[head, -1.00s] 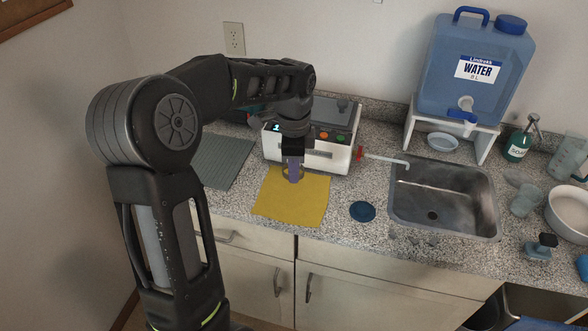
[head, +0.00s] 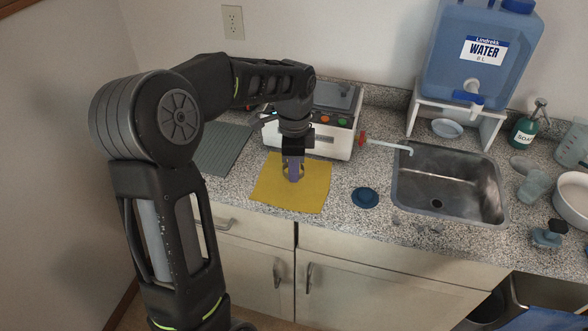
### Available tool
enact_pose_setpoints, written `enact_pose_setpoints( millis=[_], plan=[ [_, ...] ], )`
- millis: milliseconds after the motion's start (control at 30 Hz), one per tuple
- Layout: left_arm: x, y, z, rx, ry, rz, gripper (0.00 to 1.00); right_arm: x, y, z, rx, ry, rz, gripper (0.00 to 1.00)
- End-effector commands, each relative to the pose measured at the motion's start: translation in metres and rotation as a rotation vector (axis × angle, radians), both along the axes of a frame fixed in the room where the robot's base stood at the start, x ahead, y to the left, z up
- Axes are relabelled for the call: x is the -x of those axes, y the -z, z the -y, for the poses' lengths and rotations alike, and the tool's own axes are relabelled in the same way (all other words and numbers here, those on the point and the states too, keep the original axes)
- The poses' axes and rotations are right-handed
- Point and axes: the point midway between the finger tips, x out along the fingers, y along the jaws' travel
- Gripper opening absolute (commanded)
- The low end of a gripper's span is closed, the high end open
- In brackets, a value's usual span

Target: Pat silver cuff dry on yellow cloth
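The yellow cloth (head: 268,190) lies flat on the speckled counter in front of a white machine. My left gripper (head: 293,176) points straight down over the cloth's middle, with its fingertips at or just above the cloth. A small curved metallic band, the silver cuff (head: 301,172), shows at the fingertips and picks up the cloth's yellow tint. The fingers look closed on the cuff. The fingers hide part of it, and I cannot tell whether it touches the cloth. My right gripper is not in view.
The white machine (head: 334,145) stands close behind the gripper. A grey ribbed mat (head: 221,148) lies left of the cloth, and a blue disc (head: 365,197) lies right of it. Further right are the sink (head: 450,190), blue water tank (head: 470,65), soap bottle (head: 525,132) and white bowl (head: 574,197).

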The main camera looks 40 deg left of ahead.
Motion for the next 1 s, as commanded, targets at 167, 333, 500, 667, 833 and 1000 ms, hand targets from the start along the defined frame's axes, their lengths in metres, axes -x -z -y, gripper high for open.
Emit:
enact_pose_setpoints(
  millis=[167, 333, 500, 667, 833, 1000],
  plan=[
    [0.000, 0.002, 0.000, 0.000, 0.000, 0.000, 0.00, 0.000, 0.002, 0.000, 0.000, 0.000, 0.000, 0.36],
    [0.000, 0.007, 0.000, 0.000, 0.000, 0.000, 0.00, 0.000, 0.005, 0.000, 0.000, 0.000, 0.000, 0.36],
    [0.000, 0.012, 0.000, 0.000, 0.000, 0.000, 0.00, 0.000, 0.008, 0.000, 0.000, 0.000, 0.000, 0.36],
    [0.000, 0.017, 0.000, 0.000, 0.000, 0.000, 0.00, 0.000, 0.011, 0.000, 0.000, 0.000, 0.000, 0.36],
    [0.000, 0.022, 0.000, 0.000, 0.000, 0.000, 0.00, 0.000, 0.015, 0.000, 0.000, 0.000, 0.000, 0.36],
    [0.000, 0.024, 0.000, 0.000, 0.000, 0.000, 0.00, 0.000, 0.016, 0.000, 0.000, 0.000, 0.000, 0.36]
  ],
)
